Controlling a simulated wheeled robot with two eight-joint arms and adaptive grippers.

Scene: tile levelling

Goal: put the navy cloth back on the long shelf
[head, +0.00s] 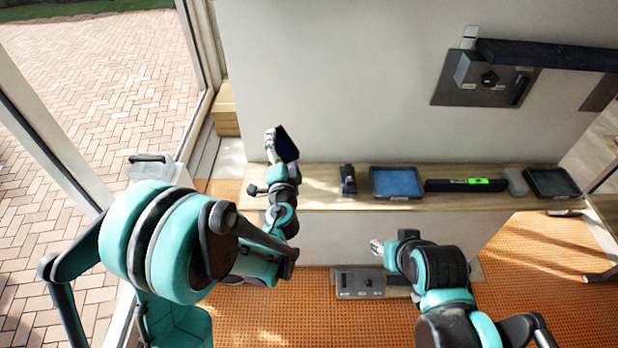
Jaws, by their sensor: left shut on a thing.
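The navy cloth (286,144) is a dark folded piece held up against the pale wall. My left gripper (272,142) is shut on it, above the left end of the long shelf (322,188). The cloth is clear of the wooden shelf top, tilted, and partly hidden by the gripper. My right gripper (378,247) is low in front of the shelf, apart from the things on it. Its fingers are too small to read as open or shut.
On the shelf stand a small dark block (347,180), a blue tray (397,183), a black level with a green patch (466,185), a grey piece (516,181) and a dark tray (553,182). Bare shelf shows left of the block. A grey box (358,283) sits below.

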